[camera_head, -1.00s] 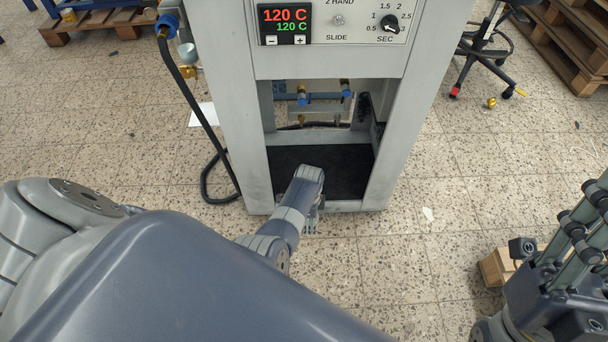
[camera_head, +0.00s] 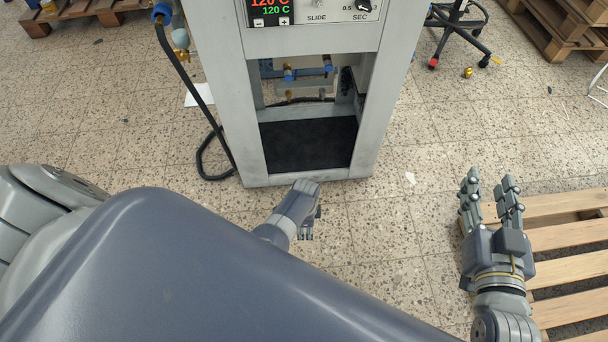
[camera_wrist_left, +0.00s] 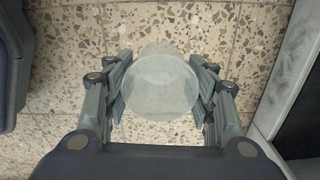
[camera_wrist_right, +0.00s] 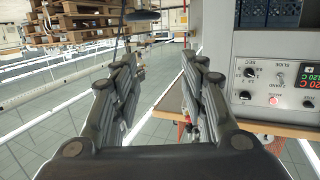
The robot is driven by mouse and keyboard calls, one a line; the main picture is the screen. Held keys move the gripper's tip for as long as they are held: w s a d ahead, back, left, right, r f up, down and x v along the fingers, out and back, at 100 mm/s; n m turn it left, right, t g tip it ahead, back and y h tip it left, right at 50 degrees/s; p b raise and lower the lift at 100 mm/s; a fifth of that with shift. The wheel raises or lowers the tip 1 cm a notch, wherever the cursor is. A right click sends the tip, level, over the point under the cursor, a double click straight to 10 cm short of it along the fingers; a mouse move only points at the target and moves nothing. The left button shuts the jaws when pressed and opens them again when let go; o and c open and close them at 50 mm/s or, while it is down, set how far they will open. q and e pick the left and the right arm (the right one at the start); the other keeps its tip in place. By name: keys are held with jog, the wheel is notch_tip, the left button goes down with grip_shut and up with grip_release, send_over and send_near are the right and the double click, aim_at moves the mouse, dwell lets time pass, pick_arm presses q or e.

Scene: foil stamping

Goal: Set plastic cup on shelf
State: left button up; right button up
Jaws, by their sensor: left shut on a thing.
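A translucent plastic cup (camera_wrist_left: 160,85) is between the fingers of my left gripper (camera_wrist_left: 161,98), which is shut on it, with speckled floor tiles behind it. In the head view my left gripper (camera_head: 308,224) hangs in front of the grey machine's base; the cup is hidden there. The machine's low open compartment has a black floor surface (camera_head: 309,145), the only shelf-like surface I see; it looks bare. My right gripper (camera_head: 489,182) is open and empty at the right; its spread fingers (camera_wrist_left: 230,100) cannot be matched to the cup.
The grey machine (camera_head: 370,100) stands ahead with its side posts framing the compartment. A black hose (camera_head: 190,95) hangs at its left. A wooden pallet (camera_head: 560,235) lies at the right by my right gripper. Floor between the machine and pallet is mostly clear.

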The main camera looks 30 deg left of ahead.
jog(key=f, duration=0.1)
jog(key=s+d+f+g, duration=0.1)
jog(key=shift+s+f, duration=0.25)
jog(key=shift+f, duration=0.05)
jog(key=shift+r, duration=0.1)
